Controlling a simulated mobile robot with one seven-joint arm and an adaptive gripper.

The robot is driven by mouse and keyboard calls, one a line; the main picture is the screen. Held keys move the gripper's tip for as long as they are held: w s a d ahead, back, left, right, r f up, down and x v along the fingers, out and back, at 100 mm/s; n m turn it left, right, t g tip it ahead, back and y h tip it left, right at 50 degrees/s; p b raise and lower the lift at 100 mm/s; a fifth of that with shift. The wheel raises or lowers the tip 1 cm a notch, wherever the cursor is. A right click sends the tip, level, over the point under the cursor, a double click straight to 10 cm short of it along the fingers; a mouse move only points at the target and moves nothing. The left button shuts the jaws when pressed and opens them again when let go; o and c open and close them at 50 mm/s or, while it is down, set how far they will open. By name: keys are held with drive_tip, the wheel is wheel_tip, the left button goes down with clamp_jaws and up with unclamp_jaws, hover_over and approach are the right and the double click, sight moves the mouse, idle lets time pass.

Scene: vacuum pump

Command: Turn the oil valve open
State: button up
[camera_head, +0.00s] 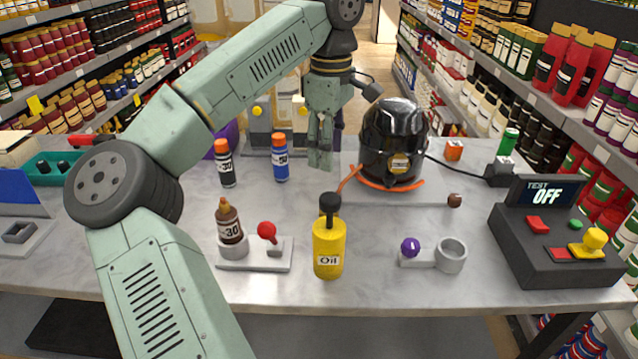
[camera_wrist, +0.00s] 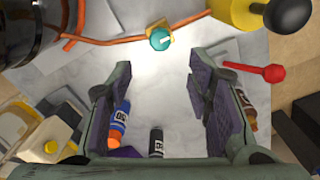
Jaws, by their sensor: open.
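A small teal knob with a white mark (camera_wrist: 160,39), seemingly the oil valve, sits on a yellowish fitting along an orange hose (camera_wrist: 100,41) in the wrist view. I cannot make it out in the head view, where the oil bottle's cap may hide it. The hose runs to the black vacuum pump (camera_head: 393,138); the pump also shows at the wrist view's upper left (camera_wrist: 25,30). My gripper (camera_head: 320,158) points down over the table, left of the pump. In the wrist view my gripper (camera_wrist: 158,72) is open and empty, with the knob beyond its fingertips, apart from them.
The yellow oil bottle (camera_head: 328,250) with a black cap stands in front. A red-knobbed holder (camera_head: 268,255) bears a brown bottle (camera_head: 229,220). Blue (camera_head: 280,160) and black (camera_head: 226,165) bottles stand left of my gripper. A test box (camera_head: 550,245) is at right.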

wheel_tip(320, 180, down, 10)
drive_tip(key=shift+s+d+f+p, duration=0.15)
drive_tip(key=shift+f+p, duration=0.05)
drive_tip(key=shift+p, duration=0.95)
clamp_jaws()
